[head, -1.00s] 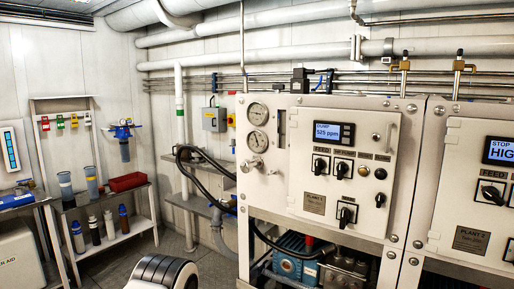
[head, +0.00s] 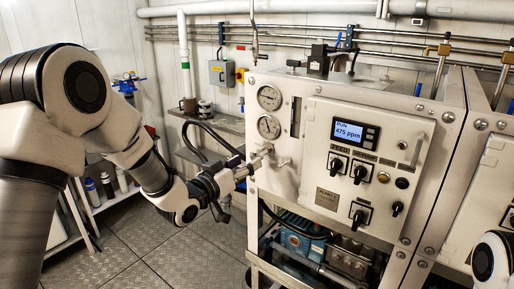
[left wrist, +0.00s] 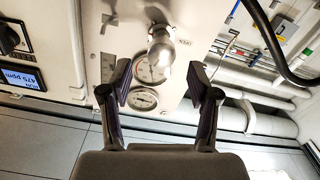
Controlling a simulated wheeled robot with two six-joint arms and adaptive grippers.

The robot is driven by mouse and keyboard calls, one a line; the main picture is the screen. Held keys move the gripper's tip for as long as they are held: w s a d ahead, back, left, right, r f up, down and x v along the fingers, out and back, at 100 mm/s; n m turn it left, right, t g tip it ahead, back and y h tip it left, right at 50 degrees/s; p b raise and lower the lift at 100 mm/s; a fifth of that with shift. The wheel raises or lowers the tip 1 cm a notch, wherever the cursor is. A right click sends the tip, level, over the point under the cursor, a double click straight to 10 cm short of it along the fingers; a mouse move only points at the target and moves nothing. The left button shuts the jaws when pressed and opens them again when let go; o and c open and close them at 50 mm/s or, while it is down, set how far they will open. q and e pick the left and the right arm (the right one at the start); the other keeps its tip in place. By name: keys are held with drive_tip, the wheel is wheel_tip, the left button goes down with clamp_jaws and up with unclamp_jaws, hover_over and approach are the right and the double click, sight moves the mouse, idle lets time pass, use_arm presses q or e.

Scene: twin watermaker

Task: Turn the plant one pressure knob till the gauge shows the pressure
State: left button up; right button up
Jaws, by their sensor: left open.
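The plant one panel (head: 330,190) fills the middle of the head view. Its pressure knob, a silver metal handle (head: 262,150), sits at the panel's left edge below two round gauges (head: 269,112). My left gripper (head: 246,172) is open in front of the knob. In the left wrist view the knob (left wrist: 161,47) shows beyond and between the spread fingertips of the left gripper (left wrist: 160,80), with no clear contact. Both gauges (left wrist: 144,98) show there, partly behind the knob; their needles are too small to read. My right gripper is not in view.
The plant one display (head: 355,133) reads 475 ppm. Black switches (head: 337,164) stand right of the knob. A black hose (head: 212,132) runs left of the panel, near a grey shelf (head: 215,120). The floor (head: 150,250) at the lower left is clear.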

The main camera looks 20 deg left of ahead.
sight(254, 158)
use_arm(q)
drive_tip(key=p+x, duration=0.1)
drive_tip(key=x, duration=0.5)
drive_tip(key=shift+a+f+p, duration=0.1)
drive_tip(key=shift+f+p, duration=0.05)
drive_tip(key=shift+p, duration=0.2)
drive_tip(key=shift+s, duration=0.1)
clamp_jaws()
drive_tip(key=m+b, duration=0.3)
drive_tip(key=b, duration=0.1)
drive_tip(key=shift+f+m+b, duration=0.25)
drive_tip(key=shift+m+b, duration=0.15)
drive_tip(key=shift+a+m+b, duration=0.1)
drive_tip(key=shift+m+b, duration=0.9)
drive_tip(key=shift+b, duration=0.1)
drive_tip(key=shift+r+m+b, duration=0.25)
drive_tip(key=shift+m+b, duration=0.45)
drive_tip(key=shift+m, duration=0.2)
